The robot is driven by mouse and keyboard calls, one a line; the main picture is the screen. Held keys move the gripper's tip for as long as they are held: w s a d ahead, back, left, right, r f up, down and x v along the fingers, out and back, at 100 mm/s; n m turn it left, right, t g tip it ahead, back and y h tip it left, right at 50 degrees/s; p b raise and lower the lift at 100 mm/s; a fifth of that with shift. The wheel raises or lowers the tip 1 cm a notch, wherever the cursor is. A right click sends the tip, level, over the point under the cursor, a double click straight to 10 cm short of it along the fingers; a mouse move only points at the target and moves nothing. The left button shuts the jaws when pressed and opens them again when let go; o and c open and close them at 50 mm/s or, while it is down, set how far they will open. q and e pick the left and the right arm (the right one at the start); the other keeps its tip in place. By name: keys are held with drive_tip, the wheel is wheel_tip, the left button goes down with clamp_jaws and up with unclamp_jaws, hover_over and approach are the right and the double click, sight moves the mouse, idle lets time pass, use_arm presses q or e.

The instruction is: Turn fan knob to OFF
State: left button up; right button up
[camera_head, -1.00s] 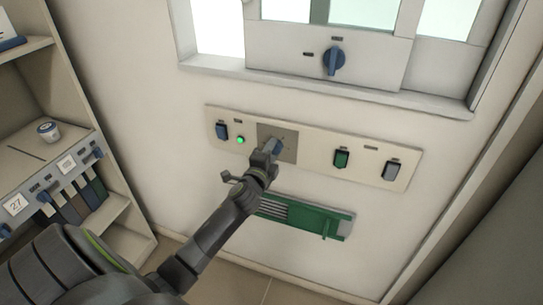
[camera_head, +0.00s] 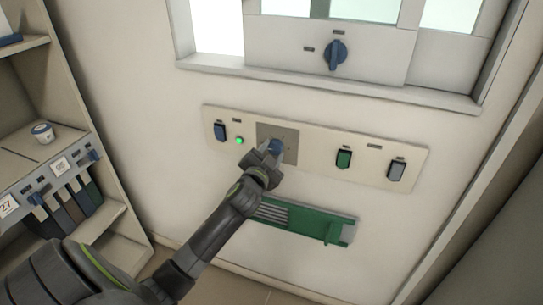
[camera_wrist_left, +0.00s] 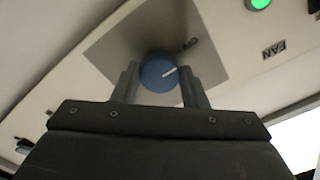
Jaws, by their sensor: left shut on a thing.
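The fan knob (camera_head: 275,145) is a blue knob on a grey square plate on the wall panel (camera_head: 318,152). In the left wrist view the knob (camera_wrist_left: 159,73) is round with a white pointer line, and the word OFF (camera_wrist_left: 190,43) and the label FAN (camera_wrist_left: 273,49) show near it. The pointer is turned to the right side of the knob in that view, not clearly at OFF. My left gripper (camera_head: 270,156) is shut on the knob, with one finger on each side of it (camera_wrist_left: 158,88). My right gripper is not in view.
A green lit lamp (camera_head: 239,141) and a blue switch (camera_head: 220,131) are left of the knob. Green (camera_head: 344,159) and grey (camera_head: 396,170) switches are to its right. A green vent (camera_head: 304,219) is below. A shelf (camera_head: 118,165) stands at the left.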

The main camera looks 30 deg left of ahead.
use_arm(q)
drive_tip(key=shift+f+n, duration=0.15)
drive_tip(key=shift+n, duration=0.55)
drive_tip(key=o, duration=1)
drive_tip(key=shift+s, duration=0.1)
drive_tip(key=b+v, duration=0.1)
drive_tip(key=v, duration=1.6)
drive_tip(key=shift+s+b, duration=0.15)
drive_tip(key=shift+b, duration=0.2)
